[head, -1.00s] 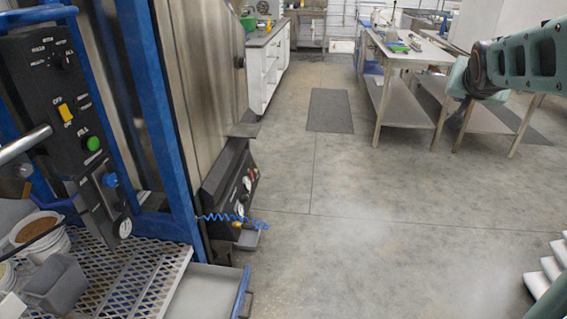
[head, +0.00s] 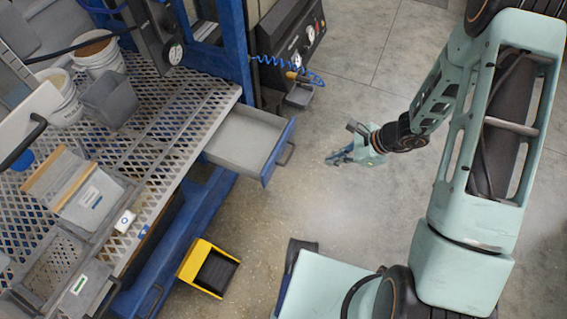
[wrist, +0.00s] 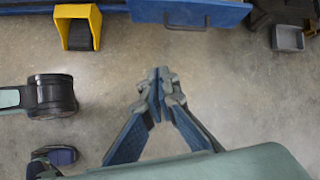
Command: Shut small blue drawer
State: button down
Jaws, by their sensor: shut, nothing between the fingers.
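The small blue drawer (head: 247,145) is pulled out from under the perforated metal table, with a grey inside and a dark handle on its blue front. Its blue front (wrist: 226,13) also shows at the top of the wrist view, with the handle facing my gripper. My gripper (head: 333,158) is to the right of the drawer front, over bare floor and apart from it. In the wrist view my gripper (wrist: 158,75) has its fingertips together with nothing between them.
A yellow pedal box (head: 208,268) stands on the floor below the table. A black gauge panel (head: 293,38) with a coiled blue hose is behind the drawer. Buckets and bins (head: 108,98) stand on the table. Floor between gripper and drawer is clear.

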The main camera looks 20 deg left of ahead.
jog(key=s+a+f+m+y, duration=0.2)
jog(key=s+a+f+m, duration=0.15)
jog(key=a, duration=0.25)
jog(key=b, duration=0.4)
send_near(270, 167)
jog(key=shift+x, duration=2.95)
jog(key=shift+s, duration=0.1)
jog(key=a+b, duration=0.1)
jog(key=a, duration=0.6)
jog(key=w+a+b, duration=0.1)
jog(key=a+b, duration=0.1)
jog(key=a, duration=0.6)
jog(key=w+a+b, duration=0.1)
jog(key=a+b, duration=0.1)
jog(key=a, duration=0.6)
jog(key=shift+a+f, duration=0.1)
jog(key=shift+a, duration=0.1)
